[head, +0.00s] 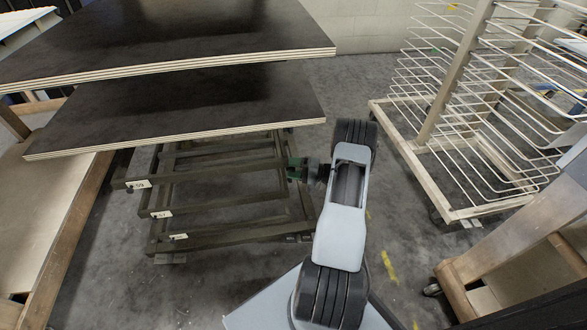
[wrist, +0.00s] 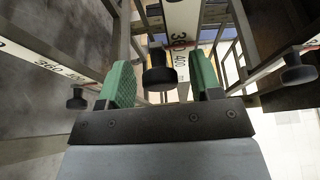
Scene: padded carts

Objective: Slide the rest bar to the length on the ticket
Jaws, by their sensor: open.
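My gripper (wrist: 164,88) is open in the wrist view, with one green finger on each side of a black knob (wrist: 160,76). I cannot tell whether the fingers touch the knob. The knob is by a pale rest bar (wrist: 181,20) whose scale reads 360 and 400. In the head view my gripper (head: 297,170) is at the right side of a dark rack (head: 225,195), below the dark panels. White number tags (head: 139,184) are on the rack's left ends; they are small and hard to read. I cannot identify a ticket.
Neighbouring bars with black knobs are at left (wrist: 77,100) and right (wrist: 297,72) in the wrist view. Large dark panels (head: 180,115) overhang the rack. A wire-shelf cart (head: 440,150) stands at right, a wooden cart (head: 50,220) at left. Some floor between is clear.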

